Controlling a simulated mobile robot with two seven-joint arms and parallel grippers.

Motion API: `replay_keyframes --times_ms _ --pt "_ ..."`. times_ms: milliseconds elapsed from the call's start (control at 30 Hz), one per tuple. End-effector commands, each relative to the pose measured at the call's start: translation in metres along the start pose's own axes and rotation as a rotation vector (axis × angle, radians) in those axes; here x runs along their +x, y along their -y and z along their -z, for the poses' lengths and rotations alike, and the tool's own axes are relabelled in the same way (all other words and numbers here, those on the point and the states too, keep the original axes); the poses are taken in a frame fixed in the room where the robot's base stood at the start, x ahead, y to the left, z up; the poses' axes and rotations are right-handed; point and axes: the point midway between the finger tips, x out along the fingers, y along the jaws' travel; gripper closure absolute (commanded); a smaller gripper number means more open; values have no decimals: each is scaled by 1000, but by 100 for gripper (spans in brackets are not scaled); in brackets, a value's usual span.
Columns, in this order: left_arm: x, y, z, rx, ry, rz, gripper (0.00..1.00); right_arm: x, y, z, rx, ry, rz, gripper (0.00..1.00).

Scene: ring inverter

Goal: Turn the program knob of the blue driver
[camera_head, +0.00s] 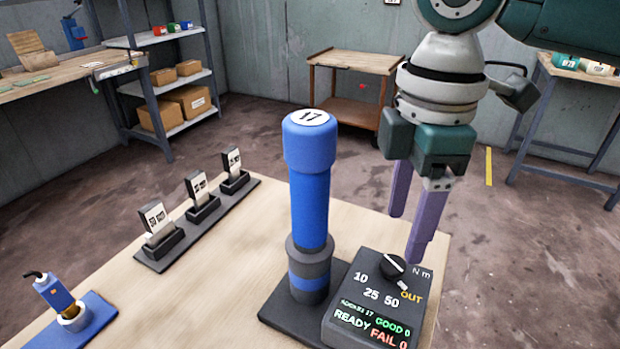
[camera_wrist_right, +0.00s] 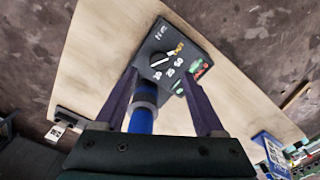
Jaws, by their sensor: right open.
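The blue driver (camera_head: 310,185), marked 17 on its cap, stands upright in a dark holder; its blue body also shows in the right wrist view (camera_wrist_right: 141,121). The black program knob (camera_head: 393,266) is on the dark control box (camera_head: 345,323) beside it, with 10, 25, 50 and OUT printed around it. Its white line shows, but I cannot tell which end is the pointer. My right gripper (camera_head: 406,241) is open and empty, pointing down close to the knob. In the right wrist view the knob (camera_wrist_right: 160,59) lies between and just beyond the fingertips.
The display reads READY, GOOD 0 and FAIL 0. Several black stands with labelled cards (camera_head: 203,204) sit on a dark strip at the table's left. A small blue tool (camera_head: 58,294) stands on a blue base at the front left. The wooden tabletop (camera_head: 232,267) between them is clear.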

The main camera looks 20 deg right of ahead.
Motion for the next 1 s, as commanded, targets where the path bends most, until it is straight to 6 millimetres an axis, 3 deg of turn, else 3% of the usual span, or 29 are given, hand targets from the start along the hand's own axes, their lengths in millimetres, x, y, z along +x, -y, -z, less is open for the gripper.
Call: replay_keyframes --times_ms 100,300,667,1000 --pt "3 -1 -1 -3 0 -3 50 26 1 0 -1 1 3 29" --pt "6 -1 -2 -4 0 -3 50 52 1 0 -1 1 1 29" --pt "7 -1 -2 -3 0 -1 50 60 1 0 -2 0 -1 29" --pt "7 2 -2 4 1 5 50 60 0 0 -2 0 -1 65"
